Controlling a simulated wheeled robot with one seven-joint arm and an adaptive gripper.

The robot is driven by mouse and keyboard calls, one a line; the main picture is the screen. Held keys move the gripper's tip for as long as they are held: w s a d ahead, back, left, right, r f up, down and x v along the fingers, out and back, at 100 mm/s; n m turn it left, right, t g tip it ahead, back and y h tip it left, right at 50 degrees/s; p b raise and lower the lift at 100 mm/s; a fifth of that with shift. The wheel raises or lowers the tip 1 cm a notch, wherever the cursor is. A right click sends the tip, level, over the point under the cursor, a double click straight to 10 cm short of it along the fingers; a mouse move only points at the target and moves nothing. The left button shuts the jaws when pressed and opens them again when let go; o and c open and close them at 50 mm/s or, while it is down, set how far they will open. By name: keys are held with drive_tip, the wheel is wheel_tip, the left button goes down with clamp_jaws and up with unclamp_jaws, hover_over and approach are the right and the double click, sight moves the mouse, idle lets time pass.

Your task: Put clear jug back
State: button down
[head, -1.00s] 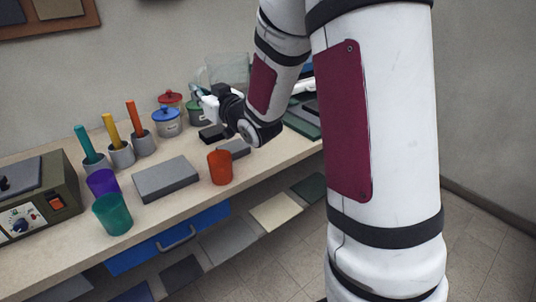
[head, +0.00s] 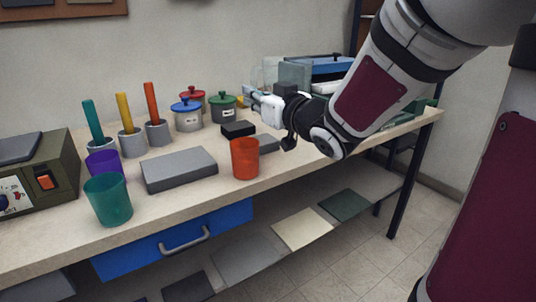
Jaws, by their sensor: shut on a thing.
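The clear jug (head: 294,75) shows as a faint, see-through, glassy shape at the back of the bench, right behind my gripper in the head view. My gripper (head: 254,95) points left, above the bench top, to the right of the green-lidded pot. It is shut on the clear jug. The fingers' contact with the jug is hard to make out, and the jug's lower part is hidden by my gripper and wrist. I cannot tell whether its base touches the bench.
Lidded pots in blue (head: 187,114), red (head: 193,97) and green (head: 223,108) stand left of my gripper. An orange cup (head: 245,158) stands near the front edge. A blue-topped case (head: 325,66) is at the back right. A grey block (head: 179,169) lies left of the cup.

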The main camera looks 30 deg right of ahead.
drive_tip(key=s+d+f+h+b, duration=0.1)
drive_tip(key=s+f+b, duration=0.55)
drive_tip(key=b, duration=0.25)
drive_tip(key=shift+m, duration=0.4)
drive_tip(key=shift+w+d+f+p, duration=0.5)
drive_tip(key=shift+w+d+f, duration=0.4)
drive_tip(key=shift+w+d, duration=1)
drive_tip(key=shift+w+d+f+p, duration=0.5)
drive_tip(key=shift+w+d+f, duration=0.4)
drive_tip(key=shift+w+d, duration=1)
drive_tip(key=shift+w+d+f+p, duration=0.5)
drive_tip(key=shift+w+d+f, duration=0.6)
drive_tip(key=shift+w, duration=1.35)
drive_tip(key=shift+d+r, duration=0.2)
drive_tip(key=shift+f, duration=0.15)
drive_tip(key=c, duration=2.1)
unclamp_jaws()
drive_tip(key=shift+f, duration=0.1)
drive_tip(key=o, duration=0.3)
drive_tip(key=shift+o, duration=0.2)
